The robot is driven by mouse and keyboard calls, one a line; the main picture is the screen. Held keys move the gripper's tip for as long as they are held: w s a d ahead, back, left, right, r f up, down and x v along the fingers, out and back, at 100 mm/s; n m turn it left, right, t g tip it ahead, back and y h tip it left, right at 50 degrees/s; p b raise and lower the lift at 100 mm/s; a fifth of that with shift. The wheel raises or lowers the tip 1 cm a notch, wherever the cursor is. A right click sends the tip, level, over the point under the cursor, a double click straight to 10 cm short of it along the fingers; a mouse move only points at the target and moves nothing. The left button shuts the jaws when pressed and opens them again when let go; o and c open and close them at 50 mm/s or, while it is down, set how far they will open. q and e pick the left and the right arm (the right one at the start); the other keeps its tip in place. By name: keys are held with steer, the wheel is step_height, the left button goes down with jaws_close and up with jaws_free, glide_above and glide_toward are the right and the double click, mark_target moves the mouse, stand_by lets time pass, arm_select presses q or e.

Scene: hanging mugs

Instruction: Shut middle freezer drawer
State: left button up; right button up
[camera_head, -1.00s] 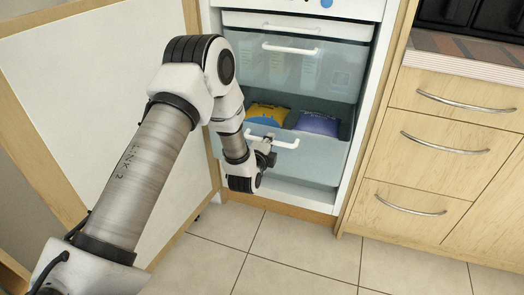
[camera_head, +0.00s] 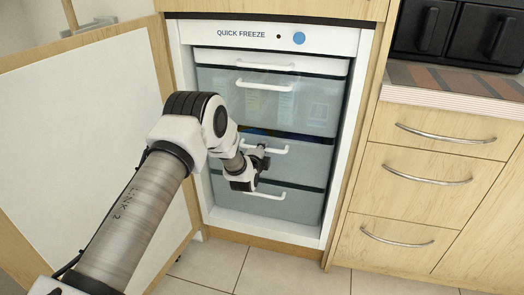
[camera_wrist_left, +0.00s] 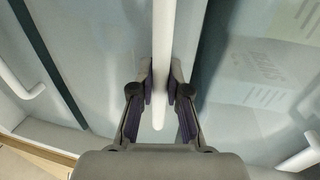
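The middle freezer drawer (camera_head: 305,158) is a translucent blue-grey bin. It sits nearly flush with the drawers above and below, and a dark strip with a little blue and yellow shows along its top edge. Its white bar handle (camera_head: 285,151) is partly hidden by my left gripper (camera_head: 261,162). In the left wrist view, the gripper fingers (camera_wrist_left: 160,88) lie close on both sides of the white handle bar (camera_wrist_left: 162,50), seemingly touching it. My right gripper is in no view.
The upper drawer (camera_head: 310,105) and lower drawer (camera_head: 295,205) look pushed in. The freezer door (camera_head: 90,140) stands open on the left, beside my arm. Wooden cabinet drawers (camera_head: 425,180) are on the right. The tiled floor (camera_head: 300,275) in front is clear.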

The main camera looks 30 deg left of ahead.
arm_select(q)
steer(key=o, duration=0.3)
steer(key=v, duration=1.2)
